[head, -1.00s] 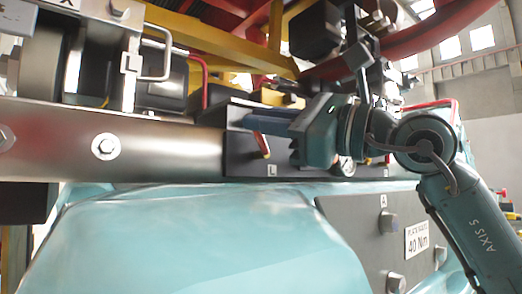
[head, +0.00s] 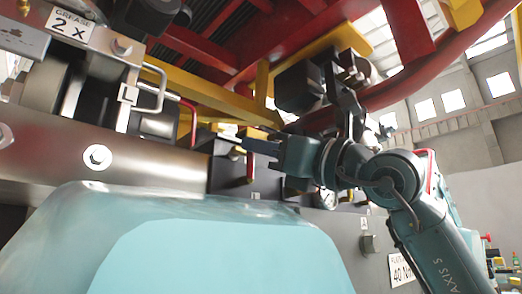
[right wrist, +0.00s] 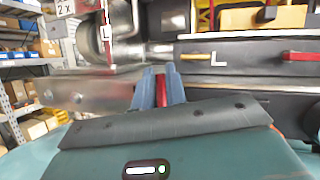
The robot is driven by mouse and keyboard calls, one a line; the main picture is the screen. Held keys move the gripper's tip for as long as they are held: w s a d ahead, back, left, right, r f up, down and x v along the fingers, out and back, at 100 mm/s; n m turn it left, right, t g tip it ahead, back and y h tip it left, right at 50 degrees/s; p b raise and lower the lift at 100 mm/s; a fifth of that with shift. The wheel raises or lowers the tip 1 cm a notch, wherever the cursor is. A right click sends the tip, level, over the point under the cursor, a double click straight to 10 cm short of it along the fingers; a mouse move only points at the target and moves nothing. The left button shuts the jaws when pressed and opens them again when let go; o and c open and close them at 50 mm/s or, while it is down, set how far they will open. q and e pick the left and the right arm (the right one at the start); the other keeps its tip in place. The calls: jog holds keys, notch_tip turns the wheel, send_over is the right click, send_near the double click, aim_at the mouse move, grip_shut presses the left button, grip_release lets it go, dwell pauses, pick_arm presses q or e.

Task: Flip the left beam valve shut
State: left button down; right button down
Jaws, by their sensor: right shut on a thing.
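The left beam valve shows as a small red lever (head: 250,168) on a dark block beside the steel beam, above a small white mark. My right gripper (head: 252,145) reaches it from the right. In the right wrist view my two blue-grey fingers (right wrist: 160,88) are shut on the red lever (right wrist: 161,93), which stands between them. The fingers partly hide the lever's upper end in the head view. My left gripper is not in view.
The steel beam (head: 120,160) runs in from the left. A teal cover (head: 190,250) fills the lower foreground. Yellow and red frame members (head: 215,90) hang close above. Another red handle (right wrist: 300,57) shows in the wrist view.

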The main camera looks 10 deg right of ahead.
jog(key=shift+d, duration=0.1)
jog(key=c, duration=1.5)
grip_release()
jog(key=shift+o, duration=0.2)
